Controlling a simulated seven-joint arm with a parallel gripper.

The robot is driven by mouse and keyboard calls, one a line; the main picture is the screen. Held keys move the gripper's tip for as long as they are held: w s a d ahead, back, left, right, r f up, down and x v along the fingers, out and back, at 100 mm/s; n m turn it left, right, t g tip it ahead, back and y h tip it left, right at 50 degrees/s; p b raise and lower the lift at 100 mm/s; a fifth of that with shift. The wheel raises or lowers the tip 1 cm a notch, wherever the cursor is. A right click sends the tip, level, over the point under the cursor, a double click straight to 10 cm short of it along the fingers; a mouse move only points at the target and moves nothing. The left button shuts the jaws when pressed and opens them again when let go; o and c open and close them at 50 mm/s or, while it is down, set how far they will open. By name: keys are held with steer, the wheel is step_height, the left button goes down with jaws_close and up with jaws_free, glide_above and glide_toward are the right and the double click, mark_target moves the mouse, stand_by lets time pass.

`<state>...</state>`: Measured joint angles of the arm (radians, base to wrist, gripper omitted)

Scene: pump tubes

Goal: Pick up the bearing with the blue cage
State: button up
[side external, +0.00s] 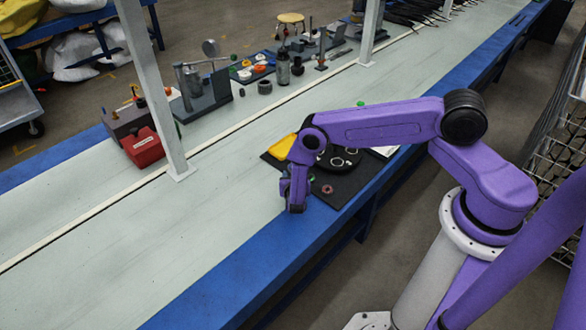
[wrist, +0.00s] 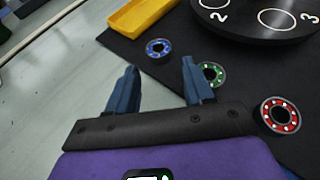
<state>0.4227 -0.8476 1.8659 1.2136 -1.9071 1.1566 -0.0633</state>
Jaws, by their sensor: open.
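The bearing with the blue cage (wrist: 158,48) lies flat on a black mat (wrist: 130,58), near the mat's left edge in the wrist view. My gripper (wrist: 160,78) is open and empty, and the blue bearing shows ahead of the gap between its fingers, apart from them. A bearing with a green cage (wrist: 211,74) lies just beside the right finger, partly hidden by it. A bearing with a red cage (wrist: 280,115) lies further right. In the side view my gripper (side external: 295,207) hangs low at the mat's left end, and the blue bearing cannot be made out there.
A yellow tray (wrist: 142,15) stands beyond the blue bearing. A black round plate with numbered circles (wrist: 255,18) stands at the upper right. In the side view a red box (side external: 142,147) and a white post (side external: 155,100) stand across the table. The table left of my gripper is clear.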

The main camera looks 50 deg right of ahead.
steer(key=x, duration=0.3)
steer(key=shift+w+d+f, duration=0.1)
steer(key=shift+w+d, duration=0.15)
steer(key=shift+w, duration=0.05)
steer(key=shift+w+d+f, duration=0.2)
steer(key=shift+w+d, duration=0.1)
steer(key=shift+d, duration=0.1)
steer(key=c, duration=0.8)
